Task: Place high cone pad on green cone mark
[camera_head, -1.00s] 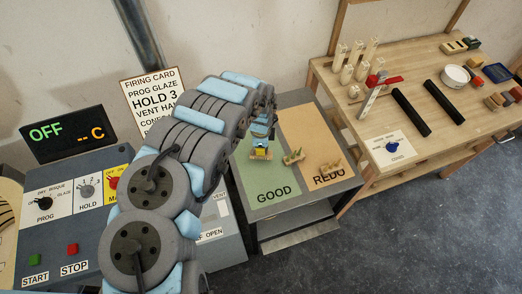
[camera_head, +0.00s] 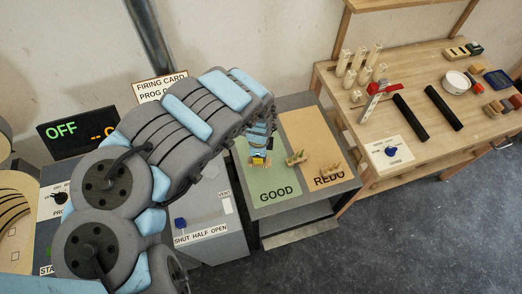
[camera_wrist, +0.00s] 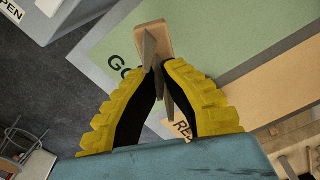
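A cone pad (camera_wrist: 153,38), a tan plate with several grey pointed cones, is at my gripper's tips in the wrist view. My gripper (camera_wrist: 158,72) has its yellow-backed fingers drawn together around the cones. In the head view my gripper (camera_head: 261,150) is over the green GOOD half (camera_head: 262,183) of the grey table, with the pad's tan plate (camera_head: 259,162) just below it. I cannot tell whether the plate touches the surface. No separate cone mark can be made out on the green; my gripper and the pad hide part of it.
Another coned pad (camera_head: 296,159) sits near the green-orange border, close right of my gripper. One more (camera_head: 331,171) lies on the orange REDO half (camera_head: 305,125). A wooden workbench (camera_head: 425,140) with posts, black bars and a white bowl (camera_head: 455,82) stands at the right.

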